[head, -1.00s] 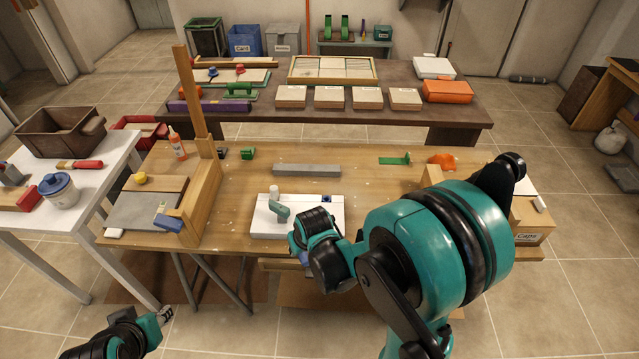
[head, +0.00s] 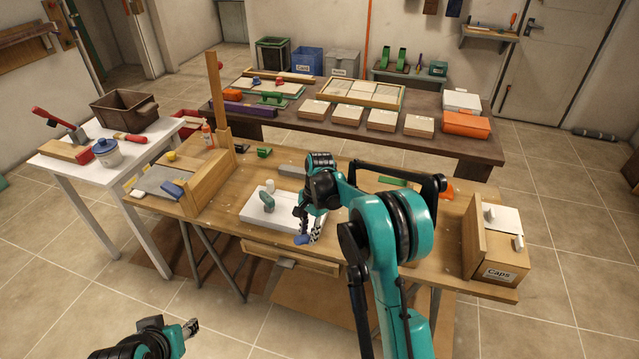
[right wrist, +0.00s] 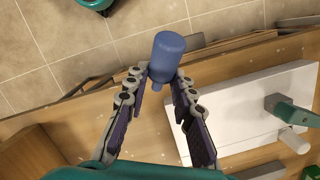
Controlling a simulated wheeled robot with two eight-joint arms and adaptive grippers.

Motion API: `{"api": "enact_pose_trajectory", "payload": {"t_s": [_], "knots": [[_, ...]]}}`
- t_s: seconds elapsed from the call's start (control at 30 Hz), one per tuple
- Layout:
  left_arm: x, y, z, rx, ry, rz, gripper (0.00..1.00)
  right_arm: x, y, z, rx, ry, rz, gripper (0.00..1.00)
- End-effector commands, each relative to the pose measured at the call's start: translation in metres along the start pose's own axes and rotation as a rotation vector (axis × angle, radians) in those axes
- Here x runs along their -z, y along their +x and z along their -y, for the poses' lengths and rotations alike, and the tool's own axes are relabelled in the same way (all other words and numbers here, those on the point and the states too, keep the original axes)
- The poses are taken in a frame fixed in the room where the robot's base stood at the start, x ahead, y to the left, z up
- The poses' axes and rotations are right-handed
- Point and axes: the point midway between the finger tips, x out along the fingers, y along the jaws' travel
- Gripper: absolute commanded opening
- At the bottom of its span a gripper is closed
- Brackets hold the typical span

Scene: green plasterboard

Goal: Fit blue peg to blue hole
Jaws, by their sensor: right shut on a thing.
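The blue peg (right wrist: 167,55) is between the fingertips of my right gripper (right wrist: 162,77), which is shut on it in the right wrist view. In the head view the peg (head: 303,239) shows under my right gripper (head: 308,228), near the front right edge of the white board (head: 285,226). The board also shows in the right wrist view (right wrist: 225,105), to the right of the peg. A teal-green piece (head: 267,202) and a white peg (head: 270,185) stand on the board. The blue hole is not visible now. My left gripper (head: 191,327) is low at the left, away from the table; its jaws are unclear.
The wooden worktable (head: 370,245) carries a grey bar (head: 292,170) behind the board and a wooden fixture (head: 208,185) at left. A Caps box (head: 490,250) stands at right. A white side table (head: 70,165) is further left.

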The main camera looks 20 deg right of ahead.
Motion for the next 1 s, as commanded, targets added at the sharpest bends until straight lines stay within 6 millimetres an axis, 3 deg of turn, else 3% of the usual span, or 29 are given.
{"api": "enact_pose_trajectory", "payload": {"t_s": [0.03,0.17,0.4,0.7,1.0], "knots": [[0.000,-0.001,0.000,0.000,0.000,0.000,0.40,0.013,-0.004,0.011,0.032,0.129,0.074,0.07],[0.001,-0.001,0.000,0.000,0.000,0.000,0.40,0.034,-0.013,0.039,0.159,0.452,0.268,0.07],[0.002,-0.003,0.000,0.000,0.000,0.000,0.40,0.085,-0.034,0.089,0.585,0.991,0.598,0.07],[0.003,-0.004,0.000,0.000,0.000,0.000,0.40,0.144,-0.057,0.123,0.977,1.239,0.750,0.07],[0.003,-0.004,0.000,0.000,0.000,0.000,0.40,0.157,-0.062,0.128,1.043,1.264,0.766,0.07]]}}
